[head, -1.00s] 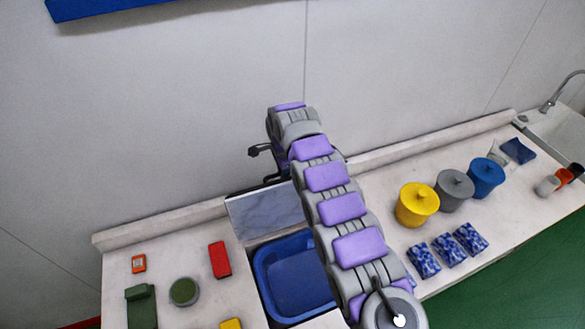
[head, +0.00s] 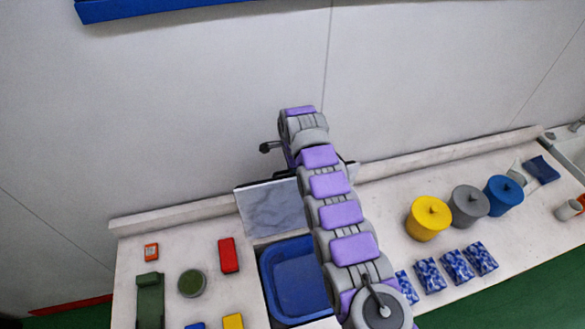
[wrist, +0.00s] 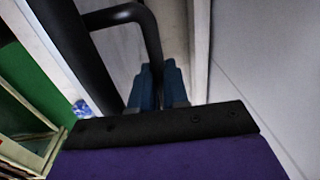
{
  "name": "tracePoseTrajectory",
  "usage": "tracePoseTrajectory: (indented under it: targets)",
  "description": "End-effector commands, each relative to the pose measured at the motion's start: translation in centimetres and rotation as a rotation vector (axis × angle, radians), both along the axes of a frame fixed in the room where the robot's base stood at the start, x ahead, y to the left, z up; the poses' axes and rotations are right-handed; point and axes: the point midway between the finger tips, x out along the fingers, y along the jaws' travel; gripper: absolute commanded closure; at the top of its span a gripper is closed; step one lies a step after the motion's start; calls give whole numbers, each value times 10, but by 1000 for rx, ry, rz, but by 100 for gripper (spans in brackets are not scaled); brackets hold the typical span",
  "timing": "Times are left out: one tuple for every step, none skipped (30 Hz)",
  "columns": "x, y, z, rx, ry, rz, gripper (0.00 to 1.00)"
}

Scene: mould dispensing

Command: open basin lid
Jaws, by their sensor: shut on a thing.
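The basin lid (head: 272,210) is a grey marble-patterned panel, raised and standing steeply at the back of the counter opening. Below it the blue basin (head: 296,278) lies uncovered, its right side hidden by my arm. In the wrist view a black curved handle (wrist: 145,25) runs down to my gripper (wrist: 157,66). My blue fingers are close together and shut on this handle; the exact contact is partly hidden. In the head view my arm hides the gripper and the right part of the lid.
A red block (head: 228,255) and green round dish (head: 192,283) lie left. The wall (head: 200,110) is close behind.

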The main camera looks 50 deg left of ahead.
Motion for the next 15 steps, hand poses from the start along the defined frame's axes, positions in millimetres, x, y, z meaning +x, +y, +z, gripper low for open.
tracePoseTrajectory:
  targets:
    - [4, -3, -1, -5, -3, -5, 100]
    - [5, -3, -1, -5, -3, -5, 100]
    - [5, -3, -1, -5, -4, -5, 100]
    - [5, -3, -1, -5, -4, -5, 100]
    - [5, -3, -1, -5, -4, -5, 100]
    - [5, -3, -1, -5, -4, -5, 100]
    - [5, -3, -1, -4, -4, -5, 100]
    - [5, -3, -1, -4, -4, -5, 83]
    - [5, -3, -1, -4, -4, -5, 79]
    - [5, -3, 0, -4, -4, -5, 76]
    - [4, -3, 0, -4, -4, -5, 73]
    - [4, -3, 0, -3, -4, -4, 69]
    - [4, -2, 0, -2, -3, -4, 66]
    - [3, -2, 0, -3, -4, -3, 63]
    - [2, -2, 0, -3, -4, -3, 60]
